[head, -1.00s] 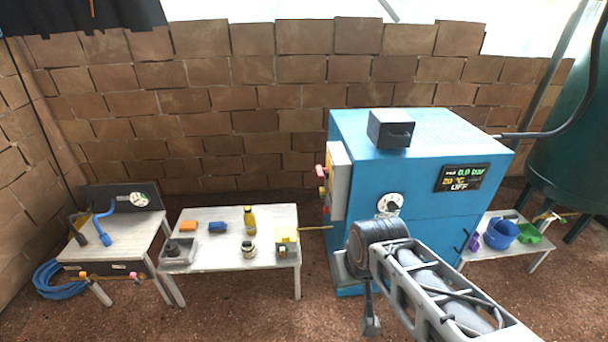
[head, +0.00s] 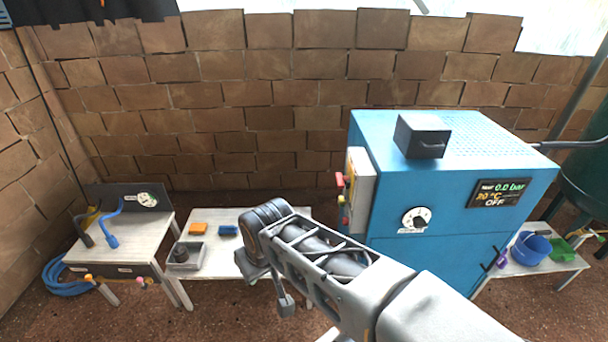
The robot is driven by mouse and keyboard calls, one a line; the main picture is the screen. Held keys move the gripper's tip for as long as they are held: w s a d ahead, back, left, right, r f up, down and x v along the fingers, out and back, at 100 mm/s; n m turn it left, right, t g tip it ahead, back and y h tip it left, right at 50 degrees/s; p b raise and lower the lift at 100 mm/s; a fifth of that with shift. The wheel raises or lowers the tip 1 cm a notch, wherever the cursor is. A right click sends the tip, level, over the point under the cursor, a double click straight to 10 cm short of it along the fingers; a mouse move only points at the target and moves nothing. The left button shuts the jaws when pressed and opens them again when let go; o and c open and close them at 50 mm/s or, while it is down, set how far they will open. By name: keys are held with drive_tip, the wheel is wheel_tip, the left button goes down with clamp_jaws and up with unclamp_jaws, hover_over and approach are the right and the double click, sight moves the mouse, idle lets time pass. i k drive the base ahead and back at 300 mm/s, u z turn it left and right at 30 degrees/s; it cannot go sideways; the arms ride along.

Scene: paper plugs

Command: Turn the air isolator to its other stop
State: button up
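A blue cabinet (head: 400,262) stands right of centre. Its front has a round white dial with a dark knob (head: 416,219) and a display (head: 498,193) reading 0.0 bar, 20 °C and OFF. A pale box (head: 359,190) on its left side carries red and yellow parts. I cannot tell which of these controls, or the small orange-tipped fittings (head: 88,277) on the left bench, is the air isolator. My gripper (head: 285,305) hangs low in front of the middle table, apart from the cabinet. It is small and dark, so its opening is unclear.
The middle table (head: 215,262) holds an orange block (head: 198,228), a blue block (head: 228,230) and a grey tray (head: 170,264); my arm hides its right part. The left bench (head: 128,245) has a gauge panel and blue hose. A right table holds a blue bucket (head: 531,249).

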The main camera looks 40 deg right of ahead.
sight(343, 181)
drive_tip(key=z, duration=0.3)
drive_tip(key=i, duration=0.85)
drive_tip(key=z, duration=0.6)
